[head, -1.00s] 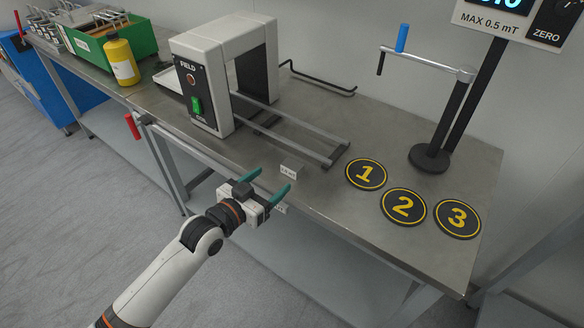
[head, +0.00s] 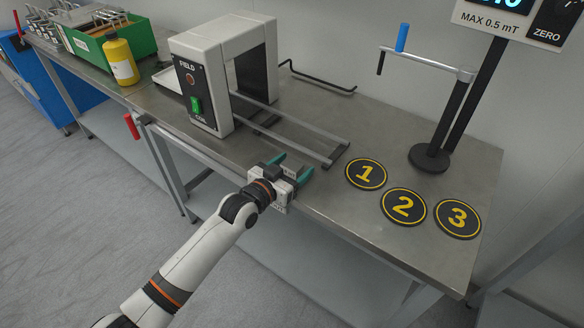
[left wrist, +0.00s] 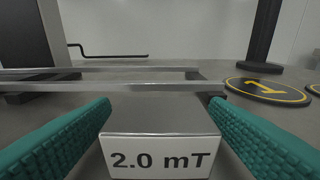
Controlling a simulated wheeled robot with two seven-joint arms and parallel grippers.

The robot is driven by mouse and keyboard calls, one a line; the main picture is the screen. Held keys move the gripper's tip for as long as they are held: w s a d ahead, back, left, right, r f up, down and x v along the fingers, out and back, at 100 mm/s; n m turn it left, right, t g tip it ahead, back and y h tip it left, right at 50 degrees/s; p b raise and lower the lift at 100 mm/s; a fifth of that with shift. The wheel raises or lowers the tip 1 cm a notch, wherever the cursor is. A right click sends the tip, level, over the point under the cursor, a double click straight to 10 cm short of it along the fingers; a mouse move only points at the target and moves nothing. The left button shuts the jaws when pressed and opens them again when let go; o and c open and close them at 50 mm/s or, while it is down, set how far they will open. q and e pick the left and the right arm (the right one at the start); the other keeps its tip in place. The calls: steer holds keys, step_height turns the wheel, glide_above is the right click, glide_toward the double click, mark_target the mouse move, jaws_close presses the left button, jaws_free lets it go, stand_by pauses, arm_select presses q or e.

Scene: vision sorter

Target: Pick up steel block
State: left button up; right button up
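The steel block (left wrist: 160,117) is a grey block with a white front label reading "2.0 mT", seen in the left wrist view. It sits on the steel bench, short of the rails. My left gripper (head: 293,166) has two teal fingers, which stand apart on either side of the block in the left wrist view. It is open, and the fingers do not appear pressed against the block. In the head view the gripper largely hides the block. My right gripper is not in view.
The white field coil frame (head: 205,60) with its rails (head: 300,133) stands behind the gripper. Round pads 1 (head: 366,174), 2 (head: 403,206) and 3 (head: 457,218) lie to the right. A black stand (head: 430,158), yellow bottle (head: 121,60) and green bin (head: 130,35) are farther off.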

arm_select(q)
steer(key=c, duration=1.2)
steer(key=shift+c, duration=0.3)
steer(key=shift+r, duration=0.15)
